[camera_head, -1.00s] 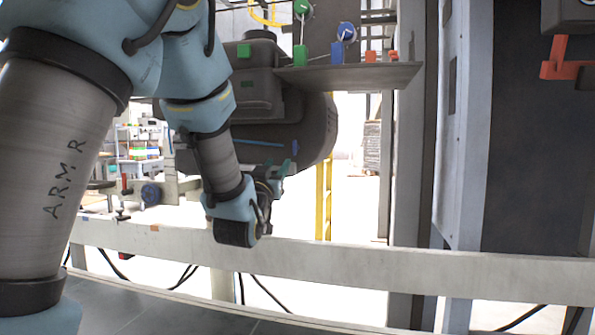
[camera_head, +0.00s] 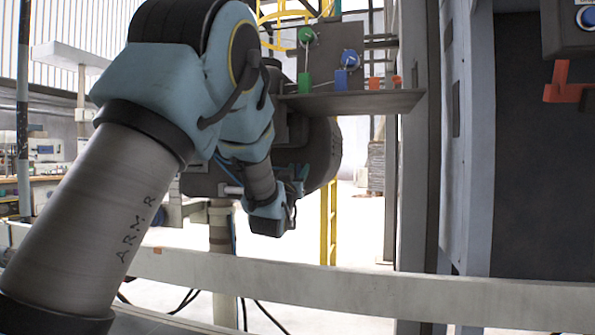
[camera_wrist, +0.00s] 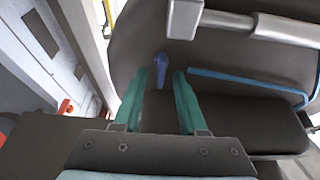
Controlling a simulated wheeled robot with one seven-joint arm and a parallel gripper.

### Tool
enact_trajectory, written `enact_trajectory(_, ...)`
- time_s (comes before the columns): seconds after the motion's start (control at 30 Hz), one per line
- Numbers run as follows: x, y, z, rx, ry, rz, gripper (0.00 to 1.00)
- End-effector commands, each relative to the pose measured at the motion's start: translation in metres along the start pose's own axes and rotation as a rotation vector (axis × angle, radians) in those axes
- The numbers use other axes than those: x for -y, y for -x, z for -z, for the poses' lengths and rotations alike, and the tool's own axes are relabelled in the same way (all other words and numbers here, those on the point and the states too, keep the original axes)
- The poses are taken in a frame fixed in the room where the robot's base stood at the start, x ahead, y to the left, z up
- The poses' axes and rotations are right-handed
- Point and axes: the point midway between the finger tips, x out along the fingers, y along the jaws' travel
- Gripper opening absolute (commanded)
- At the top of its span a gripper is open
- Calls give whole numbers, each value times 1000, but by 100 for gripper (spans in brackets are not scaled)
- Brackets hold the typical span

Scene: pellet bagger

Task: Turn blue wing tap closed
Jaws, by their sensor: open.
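A small blue wing-shaped handle (camera_wrist: 160,58), which looks like the wing tap, sits on the dark rounded housing in the wrist view. It appears just beyond and between the two teal fingertips of my gripper (camera_wrist: 160,73). The fingers are apart, with nothing held between them. I cannot tell the exact depth gap to the handle or its turn angle. In the head view my gripper (camera_head: 299,178) is in front of the housing (camera_head: 322,150), and the handle cannot be made out there.
A blue strip (camera_wrist: 245,82) lies along the housing. A shelf (camera_head: 350,102) above carries green, blue and red fittings. A grey post (camera_head: 411,150) stands to the right. A pale rail (camera_head: 350,287) crosses in front, below my gripper.

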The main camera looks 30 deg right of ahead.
Motion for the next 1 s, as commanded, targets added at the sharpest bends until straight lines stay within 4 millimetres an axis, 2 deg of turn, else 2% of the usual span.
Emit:
enact_trajectory(0.23,0,0,0,0,0,0,40)
enact_trajectory(0.6,0,0,0,0,0,0,0)
enact_trajectory(1.0,0,0,0,0,0,0,0)
